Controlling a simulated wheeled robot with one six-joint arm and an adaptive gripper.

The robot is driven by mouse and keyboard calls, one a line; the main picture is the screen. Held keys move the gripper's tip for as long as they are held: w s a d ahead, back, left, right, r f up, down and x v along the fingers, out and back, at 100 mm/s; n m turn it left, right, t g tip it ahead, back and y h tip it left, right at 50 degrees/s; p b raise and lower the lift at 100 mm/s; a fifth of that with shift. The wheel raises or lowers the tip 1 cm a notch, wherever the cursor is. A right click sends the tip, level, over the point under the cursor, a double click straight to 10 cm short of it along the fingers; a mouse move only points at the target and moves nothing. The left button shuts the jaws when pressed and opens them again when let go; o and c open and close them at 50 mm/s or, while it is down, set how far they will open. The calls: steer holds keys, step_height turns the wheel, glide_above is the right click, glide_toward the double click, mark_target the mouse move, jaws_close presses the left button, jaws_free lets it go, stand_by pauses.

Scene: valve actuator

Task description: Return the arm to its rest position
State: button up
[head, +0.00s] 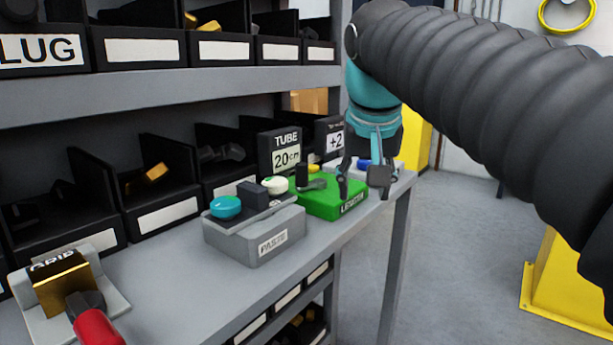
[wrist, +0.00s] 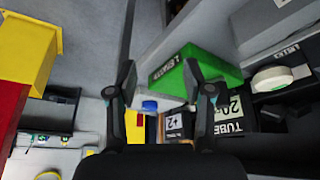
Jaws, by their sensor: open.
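My arm, in a dark ribbed sleeve with a teal wrist, reaches from the right side of the head view toward the workbench. My gripper (head: 361,180) points down near the far right end of the bench, in front of the green block (head: 322,203). Its two dark fingers are apart with nothing held between them. In the wrist view my gripper (wrist: 162,85) is also spread open. The green block (wrist: 205,68) shows behind the right finger there, and a blue-capped piece (wrist: 150,105) appears beyond the gap. Exact clearance to these things cannot be told.
A grey paste box (head: 255,238) with teal and white knobs stands left of the green block. A brass block (head: 62,285) with a red-handled part sits at the near left. Shelves with black bins (head: 150,190) back the bench. Floor (head: 460,240) is clear at right, before a yellow stand (head: 575,275).

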steer(key=s+d+f, duration=0.3)
steer(key=s+f, duration=0.5)
steer(key=f, duration=0.4)
steer(key=s+d+f, duration=0.4)
steer(key=s+f, duration=0.4)
steer(key=f, duration=0.4)
steer(key=shift+s+f+n+t, duration=0.25)
steer(key=shift+f+n+t, duration=0.05)
steer(key=shift+f+t, duration=0.1)
steer(key=shift+r, duration=0.1)
